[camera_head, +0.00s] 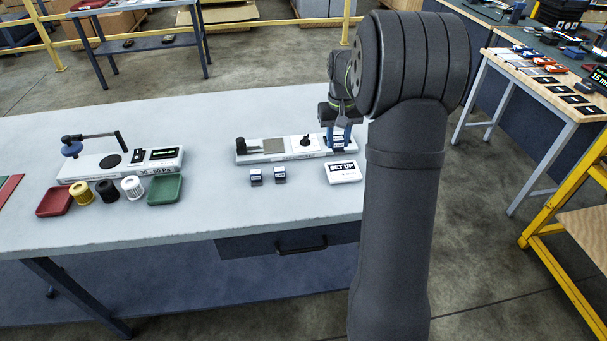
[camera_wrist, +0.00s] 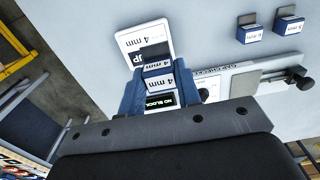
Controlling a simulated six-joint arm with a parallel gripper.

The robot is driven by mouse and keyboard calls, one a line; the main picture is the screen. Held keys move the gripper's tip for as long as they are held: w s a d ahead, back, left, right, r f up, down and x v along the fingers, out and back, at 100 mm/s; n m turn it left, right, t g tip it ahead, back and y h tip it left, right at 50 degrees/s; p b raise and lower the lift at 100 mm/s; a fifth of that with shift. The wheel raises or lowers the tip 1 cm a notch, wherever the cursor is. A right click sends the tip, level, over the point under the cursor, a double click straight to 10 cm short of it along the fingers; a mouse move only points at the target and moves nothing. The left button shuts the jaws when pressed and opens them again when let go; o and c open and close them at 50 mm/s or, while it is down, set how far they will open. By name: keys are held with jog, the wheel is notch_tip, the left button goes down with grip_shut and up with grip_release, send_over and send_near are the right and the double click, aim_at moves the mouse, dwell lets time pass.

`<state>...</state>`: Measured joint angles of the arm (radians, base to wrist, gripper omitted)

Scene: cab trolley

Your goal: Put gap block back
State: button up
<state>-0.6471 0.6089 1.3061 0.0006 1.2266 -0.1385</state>
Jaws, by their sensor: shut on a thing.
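A small dark blue gap block (camera_wrist: 157,70) with a white "4 mm" label is between the blue fingers of my gripper (camera_wrist: 158,88) in the wrist view. My gripper is shut on it. A black display (camera_wrist: 160,100) reading "NO BLOCK" shows just below the held block. I cannot tell whether the block touches the fixture. Two other gap blocks, left (camera_head: 256,177) and right (camera_head: 280,174), stand in front of the fixture.
A white "SET UP" card (camera_head: 343,172) lies in front of the fixture's right end; the wrist view shows "4 mm" on it. A second gauge (camera_head: 125,161), colored spools and trays occupy the table's left. The table between the two gauges is clear.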

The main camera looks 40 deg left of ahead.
jog(key=shift+s+d+f, duration=0.15)
jog(key=shift+s+d, duration=0.15)
jog(key=shift+d, duration=0.3)
jog(key=shift+s+d+f, duration=0.1)
jog(key=shift+s+d, duration=0.2)
jog(key=shift+d, duration=0.3)
jog(key=shift+s+f, duration=0.2)
send_over(303, 175)
notch_tip(303, 175, down, 7)
jog(key=shift+w+r, duration=0.1)
jog(key=shift+r, duration=0.05)
jog(key=shift+f, duration=2)
jog(key=shift+f, duration=0.1)
jog(key=o, duration=1.1)
notch_tip(303, 175, up, 12)
